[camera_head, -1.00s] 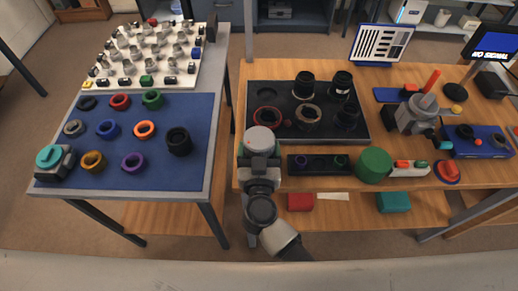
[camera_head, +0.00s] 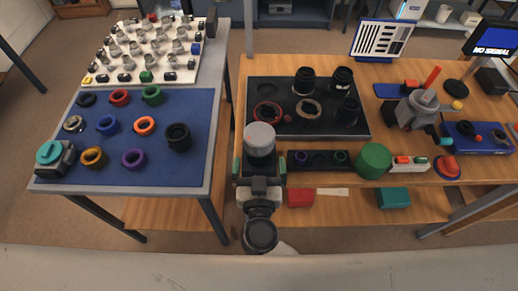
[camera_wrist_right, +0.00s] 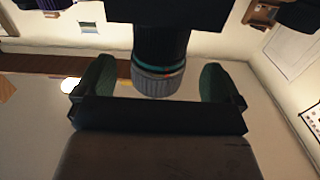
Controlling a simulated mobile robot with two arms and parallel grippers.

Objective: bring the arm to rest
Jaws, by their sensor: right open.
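My right gripper (camera_head: 260,168) is open at the near edge of the wooden bench, with green finger pads spread wide. A dark cylinder with a light grey top (camera_head: 260,137) stands just beyond and between the fingers. In the right wrist view, a black lens barrel with a teal band and grey ribbed end (camera_wrist_right: 158,78) shows between the open fingers (camera_wrist_right: 158,92), with a gap on both sides. I cannot tell what supports it. My left gripper is not in view.
A black tray (camera_head: 262,91) with several lens parts lies beyond the gripper. A dark holder with rings (camera_head: 320,168) and a green cylinder (camera_head: 374,160) stand to its right. Left is a table with a blue mat (camera_head: 205,150) bearing coloured rings. The floor gap between the tables is clear.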

